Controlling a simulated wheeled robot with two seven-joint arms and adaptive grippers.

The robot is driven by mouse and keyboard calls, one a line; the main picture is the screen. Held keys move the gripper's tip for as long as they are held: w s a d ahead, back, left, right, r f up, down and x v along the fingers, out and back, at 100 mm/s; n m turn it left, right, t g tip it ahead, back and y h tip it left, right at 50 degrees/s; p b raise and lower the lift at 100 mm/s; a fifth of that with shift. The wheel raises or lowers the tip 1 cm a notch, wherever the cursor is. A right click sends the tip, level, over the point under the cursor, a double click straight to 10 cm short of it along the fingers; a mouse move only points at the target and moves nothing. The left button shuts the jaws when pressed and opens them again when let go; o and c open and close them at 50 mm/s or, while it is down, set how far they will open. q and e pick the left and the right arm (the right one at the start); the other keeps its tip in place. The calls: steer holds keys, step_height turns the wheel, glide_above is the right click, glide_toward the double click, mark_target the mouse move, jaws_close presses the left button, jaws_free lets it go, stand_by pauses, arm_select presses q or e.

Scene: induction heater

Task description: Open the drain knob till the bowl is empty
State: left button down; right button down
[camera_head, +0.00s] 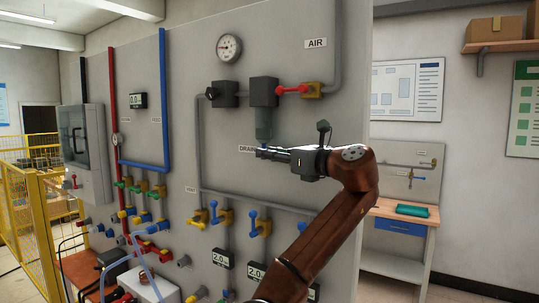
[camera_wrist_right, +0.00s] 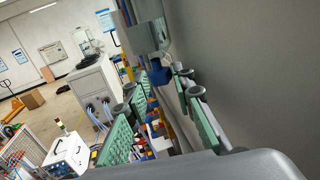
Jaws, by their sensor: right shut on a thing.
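The bowl (camera_head: 263,124) is a grey-green cylinder hanging under a dark filter block (camera_head: 263,92) on the grey panel. I cannot tell its liquid level. The DRAIN label (camera_head: 246,149) is just left of my right gripper's tips. My right gripper (camera_head: 262,152) reaches in from the right, with its fingertips directly below the bowl. It is shut on the drain knob, which the fingers mostly hide. In the right wrist view the green-padded fingers stand either side of a dark blue part (camera_wrist_right: 160,75). My left gripper is not in view.
A red-handled AIR valve (camera_head: 292,90) and a round gauge (camera_head: 229,48) are above on the panel. Yellow-bodied valves with blue and yellow handles (camera_head: 259,224) sit lower. A workbench (camera_head: 405,212) stands right. Yellow fencing (camera_head: 28,215) is at left.

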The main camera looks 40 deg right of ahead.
steer(key=c, duration=1.7)
jaws_free()
steer(key=shift+o, duration=0.2)
steer(key=s, duration=0.8)
steer(key=shift+d, duration=0.45)
steer(key=shift+w, duration=0.1)
